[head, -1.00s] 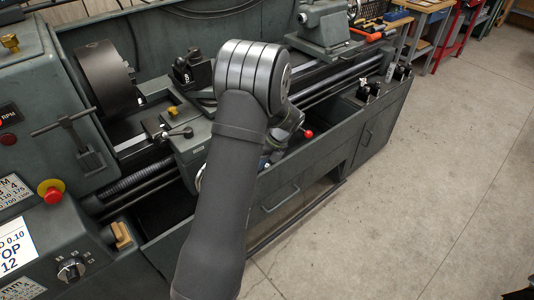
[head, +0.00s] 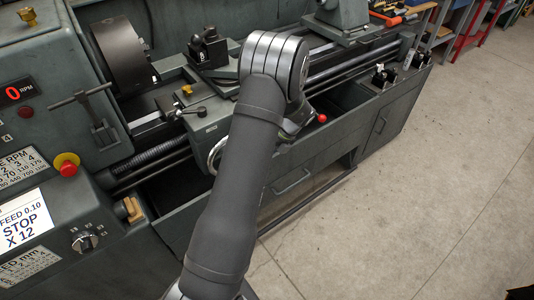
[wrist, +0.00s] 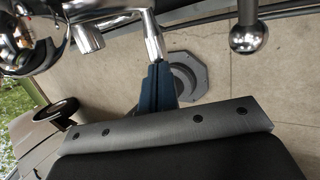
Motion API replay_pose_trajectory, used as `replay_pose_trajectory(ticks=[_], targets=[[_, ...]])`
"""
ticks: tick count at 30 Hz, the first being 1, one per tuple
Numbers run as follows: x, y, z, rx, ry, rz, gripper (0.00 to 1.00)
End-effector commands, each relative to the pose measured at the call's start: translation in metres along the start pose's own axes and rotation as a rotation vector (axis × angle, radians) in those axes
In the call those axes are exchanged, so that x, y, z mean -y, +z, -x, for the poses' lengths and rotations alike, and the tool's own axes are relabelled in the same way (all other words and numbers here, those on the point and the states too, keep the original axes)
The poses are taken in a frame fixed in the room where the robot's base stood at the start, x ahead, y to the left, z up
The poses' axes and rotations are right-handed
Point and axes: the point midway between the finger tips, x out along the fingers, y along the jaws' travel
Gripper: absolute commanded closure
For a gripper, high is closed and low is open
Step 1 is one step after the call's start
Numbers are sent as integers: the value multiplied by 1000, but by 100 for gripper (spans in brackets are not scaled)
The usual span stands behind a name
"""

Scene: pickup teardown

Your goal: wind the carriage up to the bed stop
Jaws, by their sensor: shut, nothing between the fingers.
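The lathe carriage (head: 205,118) sits on the bed to the right of the chuck (head: 122,55), with a gap of open bed between them. Part of its chrome handwheel (head: 214,153) shows left of my arm, which hides the rest. The handwheel's bright rim seems to show at the upper left in the wrist view (wrist: 28,52). My gripper (wrist: 155,64) is shut and empty, its blue fingers close to a chrome handle (wrist: 151,30); I cannot tell whether they touch. In the head view my gripper is hidden behind my arm. I cannot make out the bed stop.
A red-knobbed lever (head: 321,118) stands right of my arm, and a chrome ball lever (wrist: 249,35) hangs at the wrist view's upper right. A sign (head: 25,222) reads "FEED 0.10 STOP X 12". The tailstock (head: 340,18) is at the back. The floor (head: 440,170) at right is clear.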

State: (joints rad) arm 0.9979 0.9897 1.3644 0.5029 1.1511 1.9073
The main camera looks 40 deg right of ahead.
Motion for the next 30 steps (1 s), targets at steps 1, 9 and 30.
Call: replay_pose_trajectory(ticks=[1, 9, 30], targets=[[3, -1, -4, 0, 19, -5, 100], [6, -2, -11, 1, 20, -5, 100], [27, -3, 83, 3, 17, -5, 100]])
